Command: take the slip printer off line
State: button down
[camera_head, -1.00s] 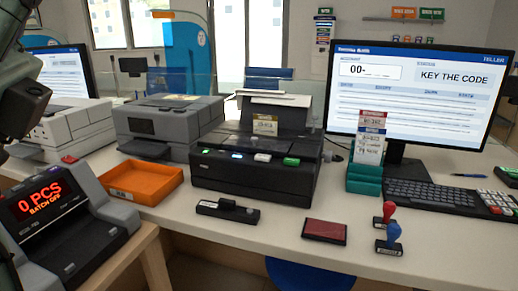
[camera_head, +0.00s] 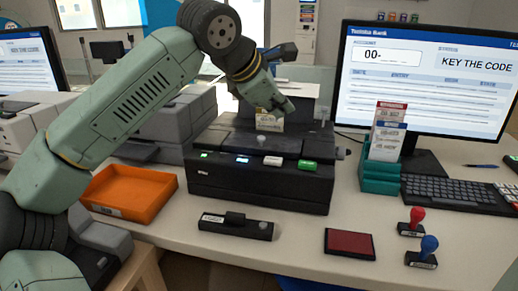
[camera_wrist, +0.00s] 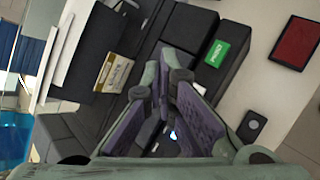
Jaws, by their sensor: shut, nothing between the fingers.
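The slip printer (camera_head: 258,186) is a black box on the counter. Its front edge carries a small green light (camera_head: 204,155), a lit bluish key (camera_head: 242,160), a white key (camera_head: 273,161) and a green key (camera_head: 308,165). In the wrist view the green key (camera_wrist: 214,52) reads PRINT; my fingers hide part of the printer's front. My gripper (camera_head: 285,106) is shut and empty, above the printer's top, in front of the paper label (camera_head: 268,121). In the wrist view my fingertips (camera_wrist: 176,80) point at the printer; I cannot tell whether they touch it.
An orange tray (camera_head: 130,193) lies left of the printer. A small black device (camera_head: 235,226), a red pad (camera_head: 350,243) and two stamps (camera_head: 412,223) lie in front. A teal slip holder (camera_head: 380,177) and the monitor (camera_head: 425,85) stand right. Bare counter shows between them.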

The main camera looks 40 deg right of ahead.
aim_at(275, 161)
jog(key=shift+w+f, duration=0.15)
jog(key=shift+w, duration=0.3)
jog(key=shift+s, duration=0.1)
notch_tip(275, 161, down, 9)
jog(key=b, duration=0.7)
dwell(1.1)
jog(key=shift+f, duration=0.3)
